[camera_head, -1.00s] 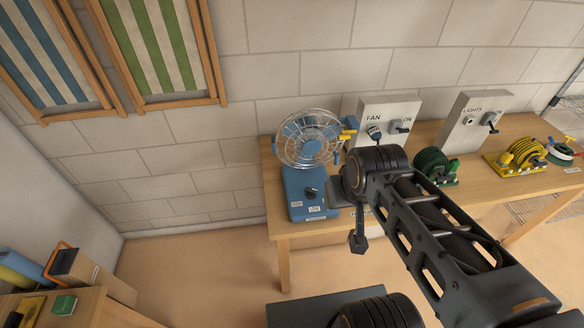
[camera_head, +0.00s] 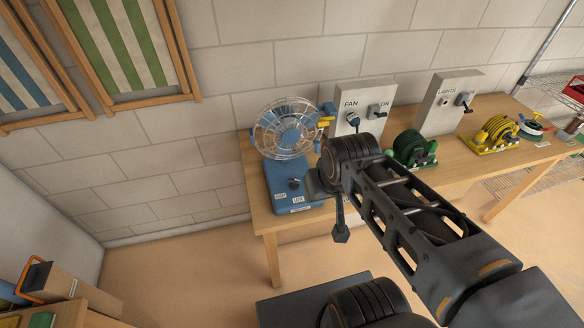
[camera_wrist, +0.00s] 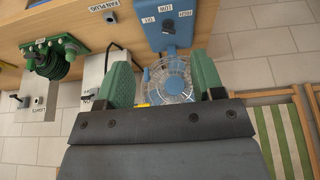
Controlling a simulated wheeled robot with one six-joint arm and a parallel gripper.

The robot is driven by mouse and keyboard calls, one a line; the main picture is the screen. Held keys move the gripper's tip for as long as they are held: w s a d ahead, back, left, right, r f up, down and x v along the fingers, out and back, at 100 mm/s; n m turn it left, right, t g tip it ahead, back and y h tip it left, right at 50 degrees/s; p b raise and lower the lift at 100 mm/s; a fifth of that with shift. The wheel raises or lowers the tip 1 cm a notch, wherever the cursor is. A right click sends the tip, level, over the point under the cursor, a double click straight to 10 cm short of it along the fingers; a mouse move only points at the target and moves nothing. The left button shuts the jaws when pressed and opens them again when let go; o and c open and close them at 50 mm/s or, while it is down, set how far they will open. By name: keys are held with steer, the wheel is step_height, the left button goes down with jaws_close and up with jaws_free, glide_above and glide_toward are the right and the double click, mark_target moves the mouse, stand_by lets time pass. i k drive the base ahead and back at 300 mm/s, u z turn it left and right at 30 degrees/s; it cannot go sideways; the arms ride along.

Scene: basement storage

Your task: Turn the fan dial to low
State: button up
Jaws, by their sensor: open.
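The blue fan (camera_head: 290,132) with its clear round cage stands at the left end of the wooden table. Its blue base (camera_head: 297,207) carries a dark dial (camera_head: 294,184) on top, with small white labels at the front. In the wrist view the fan cage (camera_wrist: 168,82) shows between the green fingers, and the base (camera_wrist: 181,34) lies beyond with LOW and HIGH labels. My gripper (camera_wrist: 163,62) is open and empty, apart from the dial. In the head view my arm reaches beside the base; the fingers are hidden. The dial's setting is too small to tell.
A FAN switch panel (camera_head: 363,99) and a LIGHTS panel (camera_head: 446,102) stand behind the table's middle. A green cable reel (camera_head: 410,148) and a yellow reel (camera_head: 492,134) sit to the right. A cardboard box (camera_head: 72,291) is at lower left. Floor left of the table is clear.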

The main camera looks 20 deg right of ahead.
mark_target(294, 184)
steer(key=k, duration=1.1)
steer(key=u, duration=1.05)
steer(key=i, duration=0.85)
steer(key=z, duration=0.65)
steer(key=i, duration=0.5)
steer(key=z, duration=0.6)
